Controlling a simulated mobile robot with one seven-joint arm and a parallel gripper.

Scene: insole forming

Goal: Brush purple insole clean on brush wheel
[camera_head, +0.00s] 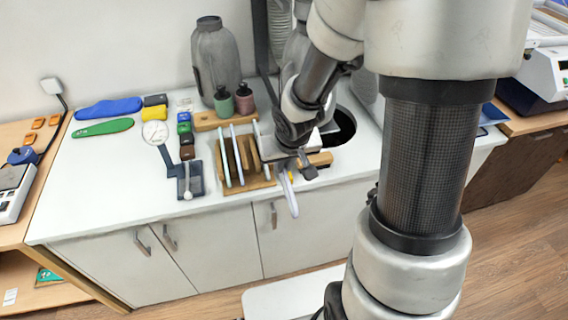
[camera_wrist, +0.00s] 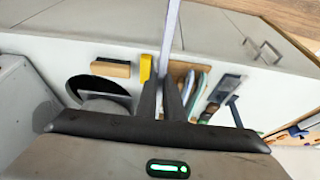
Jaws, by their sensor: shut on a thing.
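My gripper (camera_head: 302,168) is above the front edge of the white worktop, right of a wooden rack. It is shut on a thin, pale purple-grey insole (camera_head: 288,193), which hangs down past the counter edge. In the wrist view the fingers (camera_wrist: 172,88) pinch this insole (camera_wrist: 172,38), seen edge-on, so its faces are hidden. A dark round opening (camera_head: 342,128) in the worktop lies behind and right of my gripper. The wrist view shows it too (camera_wrist: 82,86), with a grey curved part in it. I cannot tell whether that is the brush wheel.
The wooden rack (camera_head: 262,183) holds several thin upright insoles close left of my gripper. A blue insole (camera_head: 108,108) and a green insole (camera_head: 103,127) lie at the left. A large grey bottle (camera_head: 215,62) stands behind. A wood-backed brush (camera_wrist: 110,67) lies near the opening. The front-left worktop is clear.

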